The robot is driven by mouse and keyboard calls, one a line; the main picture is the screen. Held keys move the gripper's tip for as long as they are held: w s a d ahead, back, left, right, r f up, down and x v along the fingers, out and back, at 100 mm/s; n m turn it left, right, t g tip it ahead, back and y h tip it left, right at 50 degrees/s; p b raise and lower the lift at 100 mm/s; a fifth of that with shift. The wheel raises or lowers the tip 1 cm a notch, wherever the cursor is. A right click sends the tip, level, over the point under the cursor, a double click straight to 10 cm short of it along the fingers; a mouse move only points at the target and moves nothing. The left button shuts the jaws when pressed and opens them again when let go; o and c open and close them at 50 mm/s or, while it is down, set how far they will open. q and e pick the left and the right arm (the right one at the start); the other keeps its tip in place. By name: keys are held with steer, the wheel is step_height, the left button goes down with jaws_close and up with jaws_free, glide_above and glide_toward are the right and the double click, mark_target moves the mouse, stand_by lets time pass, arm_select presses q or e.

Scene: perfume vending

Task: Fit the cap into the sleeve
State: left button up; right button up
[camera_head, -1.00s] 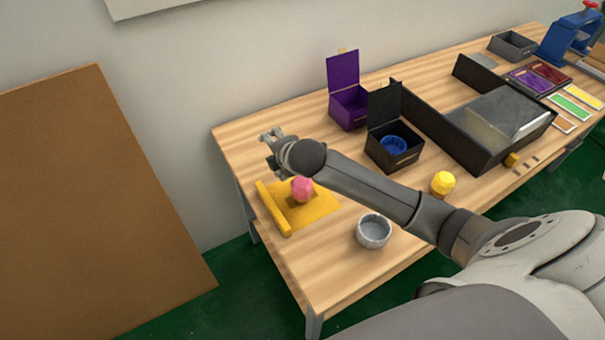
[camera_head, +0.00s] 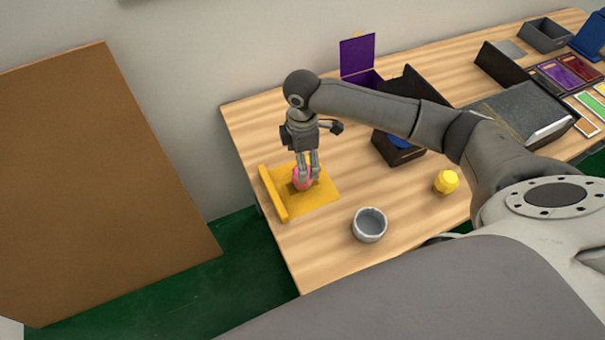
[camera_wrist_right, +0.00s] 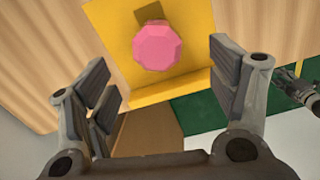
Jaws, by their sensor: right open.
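A pink faceted piece (camera_head: 296,181), which looks like a cap, sits on a yellow stand (camera_head: 320,197) with a raised left edge. My right gripper (camera_head: 309,177) points down over the pink piece, its fingers partly hiding it. In the right wrist view the pink piece (camera_wrist_right: 158,46) lies ahead, between the lines of the open fingers, touching neither. A grey round cup (camera_head: 369,238), open at the top, stands to the right of the stand and looks empty. I cannot tell for sure which thing is the sleeve.
A yellow faceted piece (camera_head: 446,181) stands right of the cup. A black box (camera_head: 401,153) and an open purple box (camera_head: 357,56) stand behind, partly hidden by my arm. The table's front left is clear. A brown board (camera_head: 110,180) leans at the left.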

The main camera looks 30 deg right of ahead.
step_height(320, 180, down, 6)
steer(key=shift+w+d+r+p, duration=0.1)
steer(key=shift+w+r+p, duration=0.1)
steer(key=shift+p, duration=0.7)
steer(key=shift+f, duration=0.2)
steer(key=c, duration=1.2)
steer(key=shift+r, duration=0.1)
steer(key=shift+c, duration=0.2)
